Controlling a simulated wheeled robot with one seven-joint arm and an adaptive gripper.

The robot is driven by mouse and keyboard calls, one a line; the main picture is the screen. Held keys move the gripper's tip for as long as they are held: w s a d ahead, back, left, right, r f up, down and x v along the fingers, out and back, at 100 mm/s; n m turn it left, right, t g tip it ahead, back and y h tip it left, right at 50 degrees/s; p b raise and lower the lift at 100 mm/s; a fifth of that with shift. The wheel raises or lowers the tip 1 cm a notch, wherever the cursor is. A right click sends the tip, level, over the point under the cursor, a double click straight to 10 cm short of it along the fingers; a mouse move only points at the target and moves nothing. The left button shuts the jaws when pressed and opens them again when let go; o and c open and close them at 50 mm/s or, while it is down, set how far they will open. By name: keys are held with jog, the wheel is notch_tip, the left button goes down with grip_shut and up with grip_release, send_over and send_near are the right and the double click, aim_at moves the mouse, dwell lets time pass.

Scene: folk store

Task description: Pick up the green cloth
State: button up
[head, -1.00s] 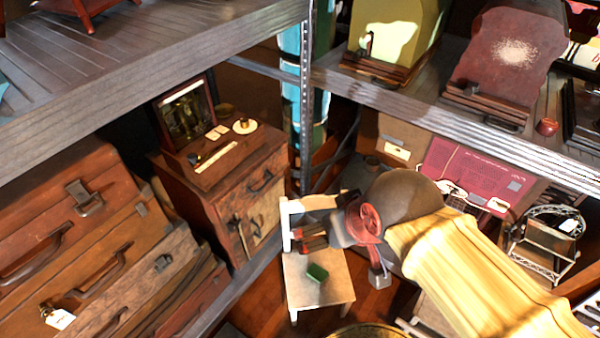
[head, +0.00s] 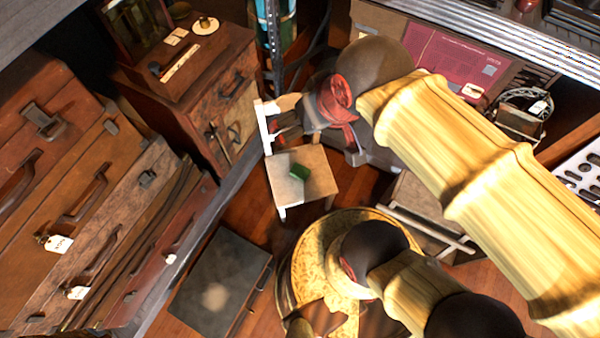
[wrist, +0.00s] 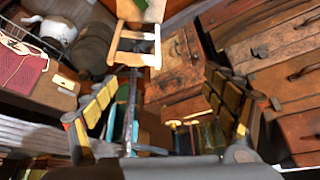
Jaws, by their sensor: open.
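The green cloth (head: 299,172) is a small folded block lying on the pale wooden seat of a small chair (head: 312,187). My gripper (head: 287,127) is beside the chair's white backrest, beyond the cloth in the head view and apart from it. My arm partly hides the gripper there. In the wrist view my gripper (wrist: 160,112) has its two padded fingers wide apart with nothing held between them.
A wooden cabinet (head: 190,85) stands left of the chair. Stacked suitcases (head: 80,190) fill the left side. A metal shelf post (head: 272,50) rises behind my gripper. A dark flat case (head: 221,283) lies on the floor at the front. Some wooden floor (head: 232,214) around the chair is clear.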

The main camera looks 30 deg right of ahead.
jog(key=shift+c, duration=0.4)
jog(key=shift+d, duration=0.1)
jog(key=shift+c, duration=0.5)
jog(key=w+d+f+g, duration=0.1)
jog(key=w+f+g, duration=0.1)
jog(key=f, duration=0.3)
jog(key=w+d+f+g, duration=0.1)
jog(key=w+f+g, duration=0.1)
jog(key=f, duration=0.3)
jog(key=w+d+f+m+g, duration=0.1)
jog(key=w+f+g, duration=0.1)
jog(key=f, duration=0.3)
jog(key=shift+w+f+p, duration=0.15)
jog(key=shift+f+p, duration=0.15)
jog(key=shift+p, duration=0.05)
jog(key=shift+c, duration=1.2)
jog(key=n, duration=0.7)
send_over(300, 170)
jog(key=f, duration=5.1)
jog(key=shift+s+f+p, duration=0.25)
jog(key=shift+p, duration=0.1)
jog(key=shift+w+f+n, duration=0.1)
jog(key=shift+w+n, duration=0.2)
jog(key=shift+w, duration=0.05)
jog(key=shift+s+a+f+b, duration=0.1)
jog(key=shift+f+b, duration=0.7)
jog(key=shift+f, duration=1.1)
jog(key=shift+a+f+b, duration=0.1)
jog(key=shift+f+b, duration=0.7)
jog(key=shift+f, duration=1.05)
